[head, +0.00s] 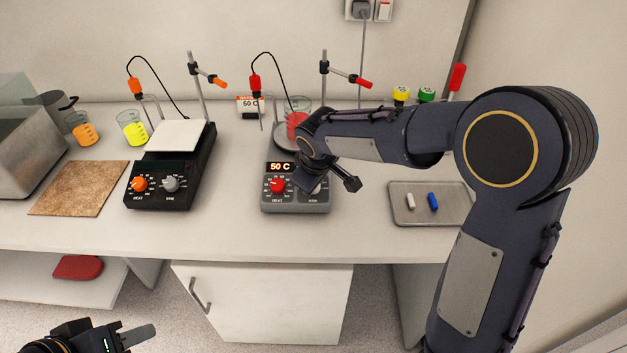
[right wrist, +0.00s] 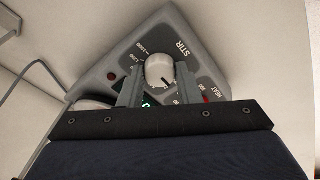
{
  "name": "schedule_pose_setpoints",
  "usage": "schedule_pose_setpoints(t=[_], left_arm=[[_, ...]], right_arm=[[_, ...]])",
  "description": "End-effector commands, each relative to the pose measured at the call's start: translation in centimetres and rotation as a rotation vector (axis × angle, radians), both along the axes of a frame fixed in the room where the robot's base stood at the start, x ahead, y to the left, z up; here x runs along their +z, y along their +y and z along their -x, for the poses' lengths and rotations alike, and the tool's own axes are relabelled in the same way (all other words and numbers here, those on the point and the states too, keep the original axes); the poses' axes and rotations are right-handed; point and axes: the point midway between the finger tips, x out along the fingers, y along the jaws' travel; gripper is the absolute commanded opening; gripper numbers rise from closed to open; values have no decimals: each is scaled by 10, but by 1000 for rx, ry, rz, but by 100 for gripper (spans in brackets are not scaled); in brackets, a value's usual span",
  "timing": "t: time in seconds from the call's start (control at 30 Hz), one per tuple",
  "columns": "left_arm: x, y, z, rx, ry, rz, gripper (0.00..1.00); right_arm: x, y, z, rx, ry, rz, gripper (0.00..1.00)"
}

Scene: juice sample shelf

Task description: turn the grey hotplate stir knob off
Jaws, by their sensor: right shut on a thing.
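The grey hotplate (head: 297,208) stands on the bench with a lit display reading 50 C and a red heat knob (head: 278,186). Its light stir knob (right wrist: 159,68) shows in the right wrist view between the fingers of my right gripper (right wrist: 159,88), which is shut on it. A dark pointer mark on the knob faces the lower right of that view. In the head view my right gripper covers much of the stir dial. My left gripper (head: 138,337) is low at the bottom left, away from the bench; its jaw opening is unclear.
A black hotplate (head: 158,190) with orange and grey knobs stands to the left. A beaker of red liquid (head: 297,122) sits on the grey hotplate, beside a stand and probe. A tray (head: 405,215) with two small bars lies right. Bare bench lies between the hotplates.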

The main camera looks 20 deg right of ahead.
Motion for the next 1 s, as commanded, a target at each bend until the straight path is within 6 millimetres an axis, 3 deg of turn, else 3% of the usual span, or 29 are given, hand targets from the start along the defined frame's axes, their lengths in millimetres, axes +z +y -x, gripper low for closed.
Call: schedule_pose_setpoints(t=[0.6,0.63,0.77,1.0], left_arm=[[1,0,0,0,0,0,36],[1,0,0,0,0,0,36],[1,0,0,0,0,0,36],[1,0,0,0,0,0,36]], right_arm=[[1,0,0,39,2,13,8],[1,0,0,39,2,13,34],[0,0,0,39,2,13,51],[0,0,0,38,3,12,52]])
